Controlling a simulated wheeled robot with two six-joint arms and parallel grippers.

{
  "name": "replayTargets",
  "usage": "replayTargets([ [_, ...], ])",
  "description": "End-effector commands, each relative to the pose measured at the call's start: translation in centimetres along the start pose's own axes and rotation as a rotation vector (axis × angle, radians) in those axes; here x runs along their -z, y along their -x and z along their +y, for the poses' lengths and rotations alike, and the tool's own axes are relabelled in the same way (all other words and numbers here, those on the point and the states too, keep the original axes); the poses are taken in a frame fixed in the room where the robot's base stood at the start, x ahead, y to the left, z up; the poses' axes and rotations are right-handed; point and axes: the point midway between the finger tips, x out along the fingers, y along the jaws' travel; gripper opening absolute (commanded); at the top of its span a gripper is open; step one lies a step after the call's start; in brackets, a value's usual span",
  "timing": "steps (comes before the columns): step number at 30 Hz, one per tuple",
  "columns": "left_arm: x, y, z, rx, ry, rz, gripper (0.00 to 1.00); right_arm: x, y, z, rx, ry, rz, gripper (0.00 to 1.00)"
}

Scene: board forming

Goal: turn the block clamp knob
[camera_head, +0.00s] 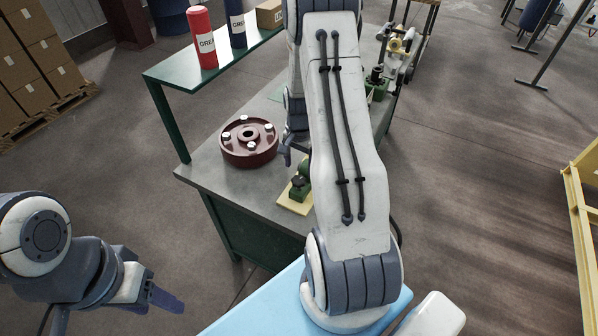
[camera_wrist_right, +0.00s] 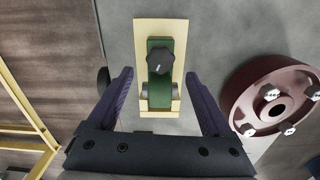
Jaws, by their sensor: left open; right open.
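The block clamp (camera_wrist_right: 146,101) shows in the right wrist view as a green block on a pale yellow base plate (camera_wrist_right: 177,32), with a dark knob (camera_wrist_right: 160,60) on top. My left gripper (camera_head: 165,296) is low at the left, away from the table.
A maroon round flange (camera_head: 248,152) with white-topped bolts lies left of the clamp on the grey table (camera_head: 215,180). A green shelf (camera_head: 178,68) holds a red canister (camera_head: 202,38) and a blue one. Other green equipment (camera_head: 376,86) stands farther back.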

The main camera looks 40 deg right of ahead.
Motion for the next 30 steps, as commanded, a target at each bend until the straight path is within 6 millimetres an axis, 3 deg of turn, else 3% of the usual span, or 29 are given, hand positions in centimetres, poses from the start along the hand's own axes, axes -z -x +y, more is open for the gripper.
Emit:
replayTargets([
  [9,0.1,1.6,0.1,0.0,-0.003,0.0,0.55,0.0,-4.2,0.0,-0.001,0.002,-0.002,0.84],
  [21,0.1,1.6,0.1,0.0,-0.003,0.0,0.55,0.0,-5.0,-0.1,0.001,0.002,0.001,0.84],
  [27,0.1,1.6,0.1,0.0,-0.003,0.0,0.55,0.0,-5.0,-0.1,0.001,0.002,0.001,0.08],
  [28,0.1,1.6,0.1,0.0,-0.003,0.0,0.55,0.0,-5.0,-0.1,0.001,0.002,0.001,0.0],
  [30,0.1,1.6,0.1,0.0,-0.003,0.0,0.55,0.0,-5.0,-0.1,0.001,0.005,0.001,0.0],
])
